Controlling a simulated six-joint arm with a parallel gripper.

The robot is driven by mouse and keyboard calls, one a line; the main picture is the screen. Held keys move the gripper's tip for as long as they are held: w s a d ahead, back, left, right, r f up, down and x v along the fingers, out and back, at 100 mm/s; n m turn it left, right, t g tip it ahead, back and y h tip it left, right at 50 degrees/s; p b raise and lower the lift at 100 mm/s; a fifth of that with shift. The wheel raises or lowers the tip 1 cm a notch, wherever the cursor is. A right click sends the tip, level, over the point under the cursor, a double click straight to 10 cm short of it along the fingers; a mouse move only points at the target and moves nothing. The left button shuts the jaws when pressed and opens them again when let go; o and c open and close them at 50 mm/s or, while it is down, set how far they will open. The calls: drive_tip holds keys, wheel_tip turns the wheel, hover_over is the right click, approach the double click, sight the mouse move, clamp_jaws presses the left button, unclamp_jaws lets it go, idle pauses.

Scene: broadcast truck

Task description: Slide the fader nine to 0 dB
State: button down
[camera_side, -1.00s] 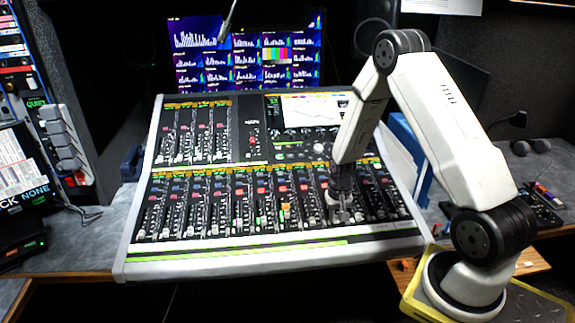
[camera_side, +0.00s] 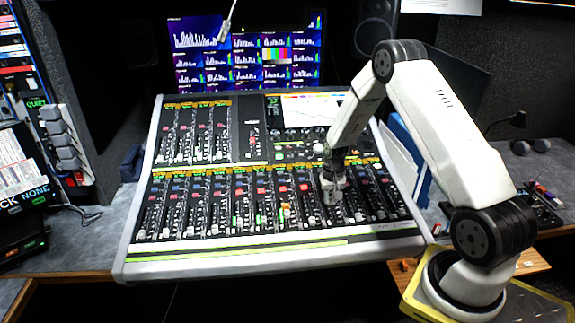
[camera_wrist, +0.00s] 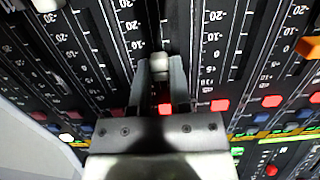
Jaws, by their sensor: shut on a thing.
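The mixing console (camera_side: 275,246) lies in the middle of the side view, with rows of fader strips. My gripper (camera_side: 333,195) is over the right half of its lower fader row. In the wrist view, my gripper (camera_wrist: 160,78) is shut on a pale grey fader cap (camera_wrist: 159,62), one finger on each side of it. The cap sits roughly level with the 0 mark printed on the neighbouring strip to its right. In the side view my gripper hides the cap. No strip number can be read.
Other fader caps stand close by, a white one (camera_wrist: 47,5) at upper left and an orange one (camera_wrist: 308,47) at right in the wrist view. A monitor wall (camera_side: 245,55) stands behind the console.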

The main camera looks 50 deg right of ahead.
sight(330, 199)
drive_tip(key=shift+w, duration=0.1)
drive_tip(key=c, duration=0.8)
unclamp_jaws()
drive_tip(key=shift+c, duration=0.2)
drive_tip(key=shift+r, duration=0.15)
drive_tip(key=shift+r, duration=3.8)
drive_tip(key=s+a+r+n+t, duration=0.1)
drive_tip(key=s+a+r+n, duration=0.2)
drive_tip(key=a, duration=0.5)
drive_tip(key=s+a+r+n, duration=0.3)
drive_tip(key=s+a, duration=0.1)
drive_tip(key=a, duration=0.4)
drive_tip(key=s+a+r+n+t, duration=0.1)
drive_tip(key=s+a+r+n, duration=0.2)
drive_tip(key=a, duration=0.5)
drive_tip(key=shift+s+a+t, duration=0.2)
drive_tip(key=shift+s+t, duration=0.1)
drive_tip(key=shift+s, duration=0.5)
